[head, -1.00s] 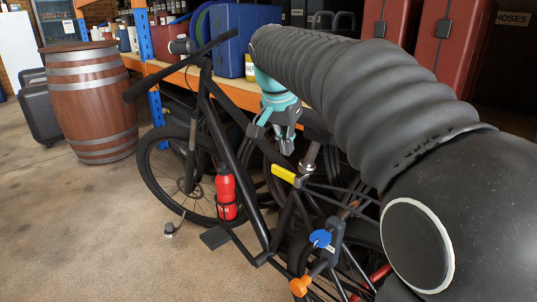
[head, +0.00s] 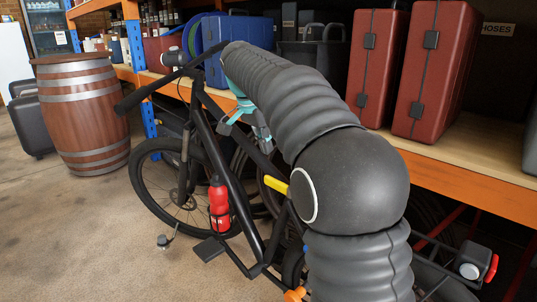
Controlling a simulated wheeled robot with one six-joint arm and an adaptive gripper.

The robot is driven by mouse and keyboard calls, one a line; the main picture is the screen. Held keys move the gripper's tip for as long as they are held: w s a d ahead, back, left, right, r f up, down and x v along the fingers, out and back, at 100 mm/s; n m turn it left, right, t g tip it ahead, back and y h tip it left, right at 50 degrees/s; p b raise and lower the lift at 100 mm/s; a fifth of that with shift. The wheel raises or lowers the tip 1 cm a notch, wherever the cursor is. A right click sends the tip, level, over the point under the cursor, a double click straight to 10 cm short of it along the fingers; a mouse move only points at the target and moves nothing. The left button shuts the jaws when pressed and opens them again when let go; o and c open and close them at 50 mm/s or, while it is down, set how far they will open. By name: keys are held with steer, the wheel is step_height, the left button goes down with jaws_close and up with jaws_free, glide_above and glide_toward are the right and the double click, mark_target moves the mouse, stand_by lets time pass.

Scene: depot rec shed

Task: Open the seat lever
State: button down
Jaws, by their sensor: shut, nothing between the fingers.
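A black bicycle (head: 226,150) stands in front of the shelving. A yellow lever (head: 275,184) shows at the upper part of its frame, its right end close to my arm's outline. I cannot tell from here whether it is open or closed. The saddle and seat post are hidden behind my arm. My gripper (head: 246,134), grey with a teal body, is above and left of the yellow lever and appears apart from it. It is partly covered by my arm; its fingers look shut and empty.
A red bottle (head: 219,207) sits on the bicycle frame. A wooden barrel (head: 82,120) stands at left beside a dark case (head: 33,125). The orange-edged shelf (head: 470,190) holds red cases (head: 431,75) and a blue case (head: 234,45). Floor at front left is clear.

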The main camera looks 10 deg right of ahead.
steer(key=b+x, duration=0.1)
steer(key=x, duration=0.7)
steer(key=shift+d+f, duration=0.15)
steer(key=shift+f, duration=0.25)
